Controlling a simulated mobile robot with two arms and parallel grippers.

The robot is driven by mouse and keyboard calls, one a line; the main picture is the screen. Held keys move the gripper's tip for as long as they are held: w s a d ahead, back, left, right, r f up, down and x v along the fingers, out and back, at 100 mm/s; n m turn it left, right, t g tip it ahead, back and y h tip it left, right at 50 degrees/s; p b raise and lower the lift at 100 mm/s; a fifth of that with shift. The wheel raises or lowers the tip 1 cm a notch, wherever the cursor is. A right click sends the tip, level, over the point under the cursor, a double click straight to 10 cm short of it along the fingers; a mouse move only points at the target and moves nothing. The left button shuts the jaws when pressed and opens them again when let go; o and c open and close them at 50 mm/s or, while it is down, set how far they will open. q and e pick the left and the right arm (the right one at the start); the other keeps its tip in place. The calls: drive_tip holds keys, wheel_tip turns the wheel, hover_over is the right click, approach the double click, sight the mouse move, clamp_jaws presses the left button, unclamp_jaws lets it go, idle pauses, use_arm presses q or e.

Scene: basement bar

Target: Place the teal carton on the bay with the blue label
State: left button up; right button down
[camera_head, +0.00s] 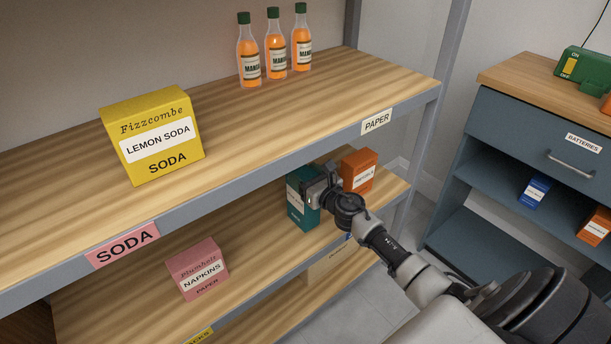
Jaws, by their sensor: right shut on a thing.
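The teal carton (301,213) is upright at the middle shelf (262,252), under the upper board. My right gripper (318,190) is shut on its right side. I cannot tell whether the carton's base touches the shelf. A small bit of blue (348,236) shows on the middle shelf's front edge behind my right arm; it looks like a label, mostly hidden. My left gripper is not in view.
An orange carton (359,170) stands just right of the teal one. A pink napkins box (198,268) stands to the left on the same shelf. The upper shelf (225,135) overhangs, with a yellow soda box (153,135) and several bottles (276,50). A blue-grey cabinet (510,130) stands right.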

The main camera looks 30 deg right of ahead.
drive_tip(key=c, duration=0.7)
unclamp_jaws()
drive_tip(key=o, duration=0.5)
drive_tip(key=shift+c, duration=0.2)
drive_tip(key=shift+r, duration=0.1)
